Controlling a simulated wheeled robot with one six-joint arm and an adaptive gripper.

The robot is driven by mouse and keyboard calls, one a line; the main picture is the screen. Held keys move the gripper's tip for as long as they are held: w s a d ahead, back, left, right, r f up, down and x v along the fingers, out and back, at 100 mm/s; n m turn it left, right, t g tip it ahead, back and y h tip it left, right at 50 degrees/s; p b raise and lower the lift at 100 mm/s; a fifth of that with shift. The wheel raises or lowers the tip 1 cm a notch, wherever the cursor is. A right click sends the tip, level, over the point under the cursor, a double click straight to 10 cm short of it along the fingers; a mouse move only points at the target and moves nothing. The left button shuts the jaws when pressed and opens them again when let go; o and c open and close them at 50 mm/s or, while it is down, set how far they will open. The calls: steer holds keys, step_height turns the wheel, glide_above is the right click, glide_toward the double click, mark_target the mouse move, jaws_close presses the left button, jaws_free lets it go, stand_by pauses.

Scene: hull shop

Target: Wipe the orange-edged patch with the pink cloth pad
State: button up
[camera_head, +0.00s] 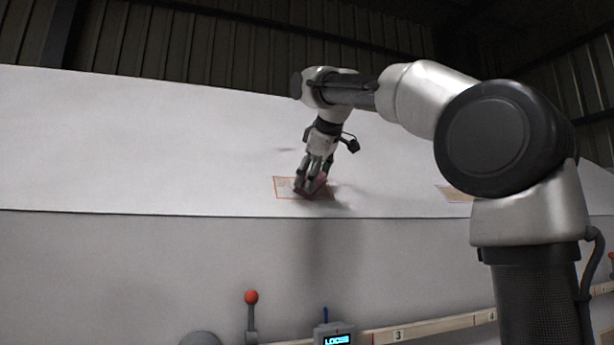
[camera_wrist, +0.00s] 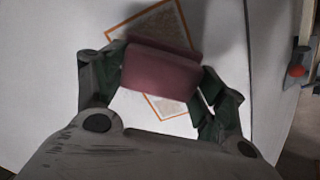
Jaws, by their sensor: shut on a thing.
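The orange-edged patch (camera_head: 283,187) is on the white sloping hull panel, low and near its lower edge. It also shows in the wrist view (camera_wrist: 166,23), with its orange border on both sides of the pad. My gripper (camera_head: 312,186) is shut on the pink cloth pad (camera_wrist: 161,70), which sits between its fingers. The pad lies over the middle of the patch and hides part of it. In the head view the pad (camera_head: 318,184) is partly hidden by the fingers. It looks at or very close to the surface; I cannot tell whether it touches.
A second patch with an orange edge (camera_head: 455,194) lies farther right on the panel, partly behind my arm. Below are a red-knobbed lever (camera_head: 251,310), a small box with a lit display (camera_head: 335,335) and a numbered wooden rail (camera_head: 430,328). The panel left of the patch is clear.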

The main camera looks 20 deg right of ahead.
steer(key=shift+d, duration=2.9)
steer(key=shift+a, duration=7.5)
steer(key=shift+d, duration=7.5)
steer(key=shift+a, duration=6.2)
